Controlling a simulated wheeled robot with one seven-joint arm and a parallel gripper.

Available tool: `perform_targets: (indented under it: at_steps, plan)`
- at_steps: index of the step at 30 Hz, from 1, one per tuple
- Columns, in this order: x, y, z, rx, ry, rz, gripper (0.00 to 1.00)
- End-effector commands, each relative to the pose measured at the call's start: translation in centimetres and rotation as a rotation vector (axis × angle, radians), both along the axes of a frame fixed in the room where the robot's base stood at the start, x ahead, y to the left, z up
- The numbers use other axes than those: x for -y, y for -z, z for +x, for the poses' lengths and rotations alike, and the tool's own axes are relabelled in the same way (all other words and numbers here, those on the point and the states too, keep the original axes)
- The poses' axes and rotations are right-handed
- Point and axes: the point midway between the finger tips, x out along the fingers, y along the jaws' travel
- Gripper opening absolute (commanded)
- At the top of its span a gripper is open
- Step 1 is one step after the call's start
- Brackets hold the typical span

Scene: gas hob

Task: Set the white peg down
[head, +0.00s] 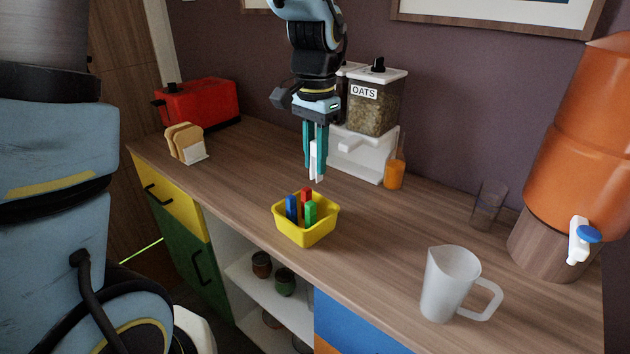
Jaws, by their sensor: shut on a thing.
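The white peg (313,162) is upright between the fingers of my gripper (316,168) in the head view. My gripper is shut on it and points down. The peg's lower end is in the air, above and behind the yellow tub in the picture. The yellow tub (306,235) stands on the wooden counter. It holds a blue peg (292,207), a red peg (306,196) and a green peg (310,211), all roughly upright. The fingers hide part of the white peg.
An oats dispenser (355,155) and a small orange bottle (394,173) stand behind. Bread slices (186,143) and a red toaster (201,102) are at left. A jug (449,284), a clear glass (487,206) and an orange urn (575,140) are at right. Counter around the tub is clear.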

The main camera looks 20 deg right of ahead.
Motion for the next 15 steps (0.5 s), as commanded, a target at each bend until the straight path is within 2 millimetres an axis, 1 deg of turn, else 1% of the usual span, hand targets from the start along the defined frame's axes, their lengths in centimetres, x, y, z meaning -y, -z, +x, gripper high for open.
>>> perform_targets:
  at_steps: [5, 9, 12, 15]
  plan:
    - [-0.1, 1.7, 0.0, -0.003, 0.0, 0.003, 0.0]
    - [-0.1, 3.7, -0.1, -0.003, 0.0, 0.003, 0.0]
    - [0.0, 4.5, 0.0, -0.001, 0.0, 0.001, 0.0]
    - [0.0, 4.7, 0.0, 0.0, 0.0, -0.001, 0.0]
